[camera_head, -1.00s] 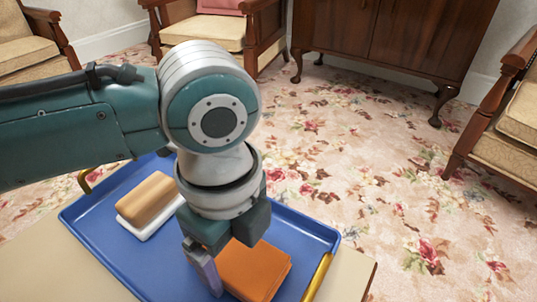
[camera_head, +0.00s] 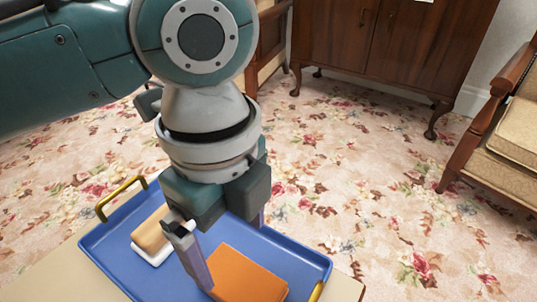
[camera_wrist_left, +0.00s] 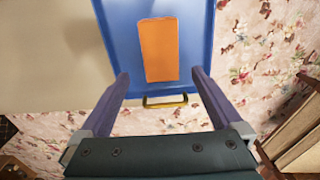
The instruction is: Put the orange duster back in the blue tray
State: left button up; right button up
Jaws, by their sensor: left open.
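The orange duster (camera_head: 248,275) is a flat folded cloth lying in the blue tray (camera_head: 115,246), toward its right end. My left gripper (camera_head: 233,250) is open and empty above the tray, over the duster, pointing down. One finger overlaps the duster's left edge in the head view. In the left wrist view the duster (camera_wrist_left: 158,50) lies in the tray (camera_wrist_left: 185,88), beyond and between the two spread fingers (camera_wrist_left: 160,76). My right gripper is not in view.
A tan block with a white base (camera_head: 150,240) lies in the tray, left of the duster. The tray has brass handles (camera_head: 122,196) and stands on a beige tabletop (camera_head: 55,283). A wooden cabinet (camera_head: 390,45) and an armchair (camera_head: 500,130) stand beyond on floral carpet.

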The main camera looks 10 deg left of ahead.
pick_arm(q)
jog(key=s+d+n+t+h, duration=0.2)
jog(key=s+d+n+h, duration=0.3)
jog(key=n, duration=0.4)
jog(key=s+a+n+t+y, duration=0.1)
jog(key=s+a+n+y, duration=0.3)
jog(key=s+a+n, duration=0.3)
jog(key=a+n, duration=0.4)
jog(key=a, duration=0.3)
jog(key=shift+s+a+r+t+y, duration=0.2)
jog(key=shift+r+t+y, duration=0.1)
jog(key=shift+y, duration=0.1)
